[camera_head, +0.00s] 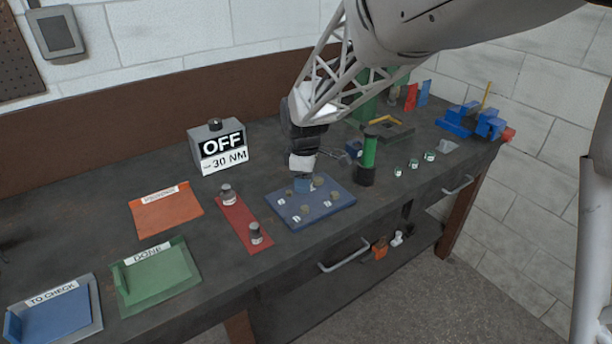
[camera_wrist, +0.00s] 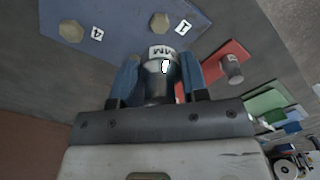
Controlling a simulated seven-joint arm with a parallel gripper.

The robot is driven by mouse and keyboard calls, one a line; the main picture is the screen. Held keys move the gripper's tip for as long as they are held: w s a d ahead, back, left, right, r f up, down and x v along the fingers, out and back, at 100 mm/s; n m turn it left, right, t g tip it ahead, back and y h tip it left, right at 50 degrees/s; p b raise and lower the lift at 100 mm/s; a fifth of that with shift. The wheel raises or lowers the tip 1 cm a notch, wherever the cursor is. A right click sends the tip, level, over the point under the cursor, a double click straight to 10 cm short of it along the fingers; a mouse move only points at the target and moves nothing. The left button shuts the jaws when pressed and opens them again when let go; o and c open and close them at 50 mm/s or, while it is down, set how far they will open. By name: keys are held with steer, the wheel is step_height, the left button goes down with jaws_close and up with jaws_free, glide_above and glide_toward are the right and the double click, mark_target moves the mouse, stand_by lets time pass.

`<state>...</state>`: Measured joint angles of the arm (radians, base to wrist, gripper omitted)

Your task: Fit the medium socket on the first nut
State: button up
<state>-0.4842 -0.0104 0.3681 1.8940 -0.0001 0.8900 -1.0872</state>
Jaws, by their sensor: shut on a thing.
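My gripper (camera_head: 303,184) is over the blue plate (camera_head: 340,205) on the bench. In the wrist view its blue fingers (camera_wrist: 159,78) are shut on a dark socket (camera_wrist: 158,88) with a white band reading "MM"; its size number is not readable. The plate (camera_wrist: 115,12) bears several brass hex nuts with white number labels. The nut beside label 1 (camera_wrist: 159,22) shows clear of the held socket, just beyond it in the wrist view. The nut beside label 4 (camera_wrist: 71,31) is farther left. Whether the socket touches anything below is hidden.
A red mat (camera_head: 240,222) left of the plate holds two dark sockets (camera_head: 227,194). A box reading "OFF 30 NM" (camera_head: 221,147) stands behind. Orange (camera_head: 165,212), green (camera_head: 160,275) and blue (camera_head: 50,315) trays lie left. A green-and-black cylinder (camera_head: 368,160) stands close right of the plate.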

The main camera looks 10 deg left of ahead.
mark_target(305, 207)
steer(key=shift+f, duration=0.1)
steer(key=shift+f, duration=2.75)
steer(key=shift+f, duration=1.3)
stand_by(0.4)
steer(key=o, duration=1)
steer(key=shift+o, duration=0.2)
steer(key=shift+r, duration=0.15)
steer(key=shift+r, duration=3.75)
